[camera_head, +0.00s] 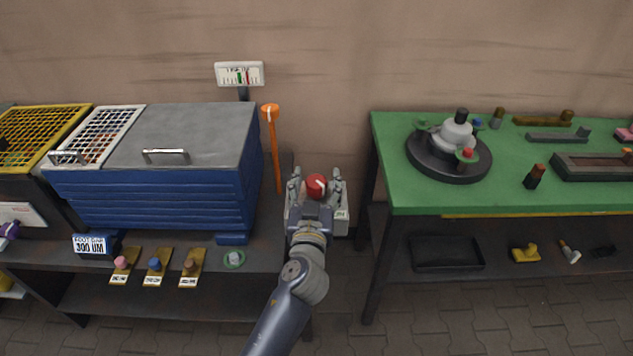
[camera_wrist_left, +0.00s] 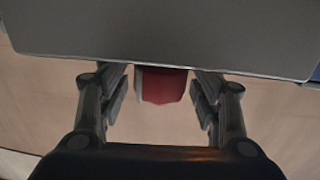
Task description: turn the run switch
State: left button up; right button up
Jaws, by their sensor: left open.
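The run switch looks to be the red knob (camera_head: 316,186) with a pale mark, on a light grey box (camera_head: 341,226) between the two benches. My left gripper (camera_head: 315,174) is open, with one finger on each side of the red knob. In the left wrist view the red knob (camera_wrist_left: 163,86) shows between the two spread fingers (camera_wrist_left: 160,90), with a gap on each side. A grey surface hides its upper part there. The gripper and wrist cover much of the box. My right gripper is not in view.
A blue cabinet (camera_head: 160,200) with a grey lid stands left, beside an orange lever (camera_head: 273,140). A green-topped bench (camera_head: 400,185) stands close on the right, carrying a round turntable (camera_head: 449,165). A small gauge (camera_head: 239,74) stands behind the cabinet.

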pick_arm(q)
jog(key=shift+c, duration=0.4)
jog(key=c, duration=1)
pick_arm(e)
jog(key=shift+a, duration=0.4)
